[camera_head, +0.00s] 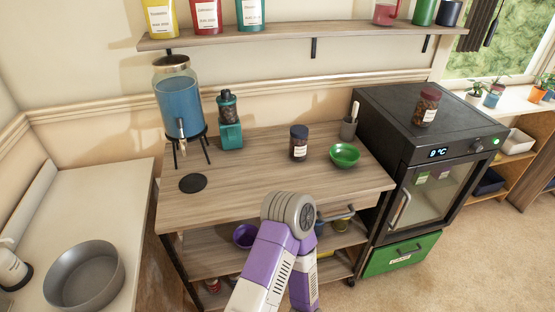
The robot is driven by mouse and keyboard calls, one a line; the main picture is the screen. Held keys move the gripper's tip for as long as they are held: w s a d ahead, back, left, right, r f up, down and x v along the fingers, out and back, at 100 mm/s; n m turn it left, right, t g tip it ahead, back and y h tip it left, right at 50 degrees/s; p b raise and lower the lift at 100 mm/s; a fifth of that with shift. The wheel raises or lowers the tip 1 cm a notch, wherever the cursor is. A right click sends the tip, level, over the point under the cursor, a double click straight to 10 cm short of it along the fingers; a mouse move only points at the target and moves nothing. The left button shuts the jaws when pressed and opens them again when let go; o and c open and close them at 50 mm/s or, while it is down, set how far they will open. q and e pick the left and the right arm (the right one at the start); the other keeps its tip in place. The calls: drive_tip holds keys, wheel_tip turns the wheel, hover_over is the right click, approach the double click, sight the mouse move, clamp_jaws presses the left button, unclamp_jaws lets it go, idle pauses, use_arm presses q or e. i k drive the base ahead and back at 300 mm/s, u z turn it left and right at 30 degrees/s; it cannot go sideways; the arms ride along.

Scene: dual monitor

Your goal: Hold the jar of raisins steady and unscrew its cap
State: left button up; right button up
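A jar with a dark blue lid, dark contents and a white label (299,146) stands upright on the wooden table, right of its middle. A second jar with a brown lid, reddish-brown contents and a white label (427,107) stands upright on the black fridge top. The labels are too small to read, so I cannot tell which jar holds raisins. Both lids appear seated on their jars. One of my purple and grey arms is bent at the bottom middle, in front of the table. Neither gripper can be made out, and nothing touches either jar.
A teal grinder (230,121), blue drink dispenser (179,98) and black round mat (193,183) are to the left. The table's front middle is clear. The fridge (430,140) adjoins the table.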

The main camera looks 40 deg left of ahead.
sight(297, 148)
drive_tip(key=u, duration=1.25)
